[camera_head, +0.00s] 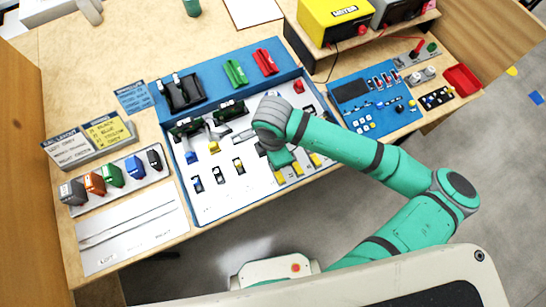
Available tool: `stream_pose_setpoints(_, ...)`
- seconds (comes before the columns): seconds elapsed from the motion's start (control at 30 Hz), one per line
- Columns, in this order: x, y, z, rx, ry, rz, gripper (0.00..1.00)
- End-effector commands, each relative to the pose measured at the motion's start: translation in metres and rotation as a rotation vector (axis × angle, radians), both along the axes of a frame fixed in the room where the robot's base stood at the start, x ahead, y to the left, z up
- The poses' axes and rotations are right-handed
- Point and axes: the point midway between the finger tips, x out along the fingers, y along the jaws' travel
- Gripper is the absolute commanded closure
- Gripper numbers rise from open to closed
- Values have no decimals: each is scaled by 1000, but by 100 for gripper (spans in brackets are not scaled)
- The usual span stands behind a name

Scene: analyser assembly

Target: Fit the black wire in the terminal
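My arm reaches from the lower right over the blue-edged assembly tray (192,205). The end of my arm, with my gripper (265,148), is low over the tray's middle. The fingers are mostly hidden by the wrist, so I cannot see whether they hold anything. Two dark green terminal-like blocks stand at the tray's back, one at the left (184,130) and one nearer the middle (229,110). Grey parts lie between these blocks and my wrist. I cannot make out the black wire to be fitted, nor which block is its terminal.
Coloured blocks (113,176) stand in a rack at the left, behind a white sheet (125,235) with thin strips. Small blue, yellow and black parts sit in the tray. A blue control panel (372,98), a red bin (462,80) and a yellow meter (335,18) are at the right.

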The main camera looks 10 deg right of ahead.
Motion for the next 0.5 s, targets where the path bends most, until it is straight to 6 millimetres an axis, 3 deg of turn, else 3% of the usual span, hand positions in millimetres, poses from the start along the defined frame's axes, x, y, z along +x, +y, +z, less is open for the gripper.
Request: stream_pose_setpoints(0.5, -1, -1, -6, 0, 2, -4, 100)
